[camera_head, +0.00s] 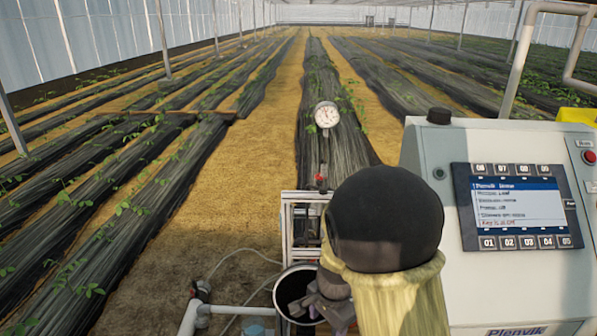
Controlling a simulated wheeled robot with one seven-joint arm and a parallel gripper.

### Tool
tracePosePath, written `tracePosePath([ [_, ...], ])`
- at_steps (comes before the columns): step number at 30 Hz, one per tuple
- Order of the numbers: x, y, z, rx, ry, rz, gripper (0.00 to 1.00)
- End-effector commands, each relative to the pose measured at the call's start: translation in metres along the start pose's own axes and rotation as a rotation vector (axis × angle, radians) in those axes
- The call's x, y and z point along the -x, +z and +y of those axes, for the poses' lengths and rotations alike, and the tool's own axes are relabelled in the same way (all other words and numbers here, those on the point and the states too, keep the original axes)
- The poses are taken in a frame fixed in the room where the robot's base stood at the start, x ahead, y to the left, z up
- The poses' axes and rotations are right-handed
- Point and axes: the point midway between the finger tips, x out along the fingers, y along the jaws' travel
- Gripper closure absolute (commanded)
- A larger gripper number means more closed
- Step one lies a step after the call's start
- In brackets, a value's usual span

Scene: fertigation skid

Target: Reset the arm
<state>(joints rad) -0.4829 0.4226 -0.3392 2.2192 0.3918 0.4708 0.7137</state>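My arm fills the lower middle of the head view, with a round dark joint above a pale yellow link. What looks like my gripper (328,302), a grey-purple shape, shows to the left of the link, over or in front of a dark round bucket (281,290). The link hides part of it. Its fingers cannot be made out, so I cannot tell whether it is open, shut or holding anything.
A grey control panel (424,150) with a lit screen (518,205) stands at the right. A red button (589,157) is at its edge. A pressure gauge (326,115) rises behind the bucket. White pipes (230,311) run lower left. Crop rows stretch beyond.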

Motion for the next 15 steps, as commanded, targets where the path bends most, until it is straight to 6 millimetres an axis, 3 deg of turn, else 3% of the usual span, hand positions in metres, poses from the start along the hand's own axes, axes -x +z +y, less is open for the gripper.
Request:
tracePosePath([
  [9, 0.057, -0.01, 0.086, 0.583, -0.049, 0.091, 0.36],
  [15, 0.073, -0.008, 0.119, 0.85, -0.028, 0.164, 0.36],
])
